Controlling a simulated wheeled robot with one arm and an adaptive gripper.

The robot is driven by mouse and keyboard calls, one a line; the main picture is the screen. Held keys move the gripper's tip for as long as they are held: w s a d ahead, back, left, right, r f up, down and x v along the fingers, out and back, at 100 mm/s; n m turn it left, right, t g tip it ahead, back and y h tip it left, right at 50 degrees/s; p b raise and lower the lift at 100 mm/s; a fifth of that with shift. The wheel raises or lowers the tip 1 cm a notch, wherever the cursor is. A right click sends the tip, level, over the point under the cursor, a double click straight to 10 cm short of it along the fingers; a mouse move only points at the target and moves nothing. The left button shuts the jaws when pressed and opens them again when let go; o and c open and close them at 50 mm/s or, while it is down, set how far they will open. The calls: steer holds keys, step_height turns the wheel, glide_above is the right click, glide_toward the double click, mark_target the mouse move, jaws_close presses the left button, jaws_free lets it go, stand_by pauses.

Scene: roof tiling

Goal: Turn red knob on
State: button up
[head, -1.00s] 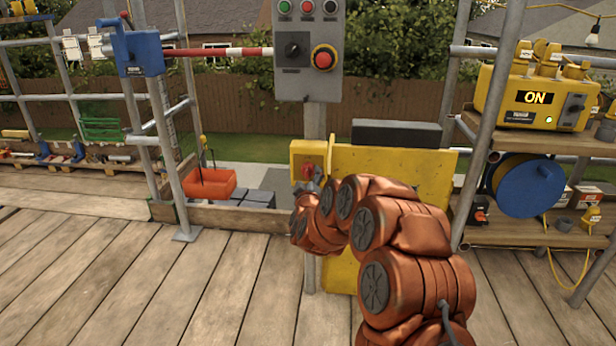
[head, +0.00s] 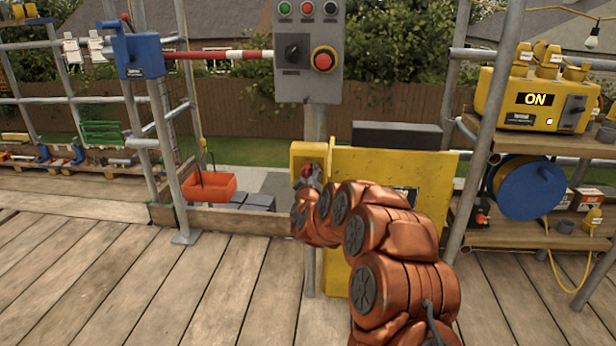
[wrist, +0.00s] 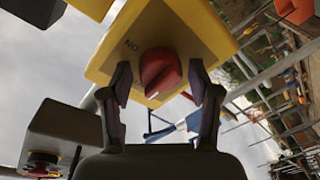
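The red knob (head: 305,171) sits on the front of a yellow box (head: 309,152) fixed to a grey post. In the wrist view the knob (wrist: 160,72) shows on the yellow face, with "ON" printed upside down to its left and a pale mark at its lower edge. My gripper (wrist: 160,82) is open, with one finger on each side of the knob and a small gap on both sides. In the head view my gripper (head: 312,177) is small and partly covers the knob.
A grey panel (head: 308,85) with buttons, a black switch and a red emergency button (head: 323,60) is above the box. A yellow board (head: 390,165) stands to its right. A yellow power unit (head: 530,100) reads "ON". Scaffold poles flank the area.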

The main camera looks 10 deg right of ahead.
steer(key=c, duration=0.9)
steer(key=shift+o, duration=0.2)
steer(key=m, duration=0.4)
steer(key=shift+f+m+t, duration=0.1)
steer(key=shift+m+t, duration=0.2)
steer(key=shift+m, duration=0.1)
steer(key=m, duration=0.4)
steer(key=shift+a+f+m+h, duration=0.1)
steer(key=shift+f+m+h, duration=0.05)
steer(key=shift+m+h, duration=0.25)
steer(key=m+h+b, duration=0.1)
steer(key=m+b, duration=0.1)
steer(key=m, duration=0.3)
steer(key=shift+a, duration=0.1)
steer(key=shift+w+m+h+b, duration=0.1)
steer(key=shift+m+h+b, duration=0.5)
steer(key=shift+m, duration=1.6)
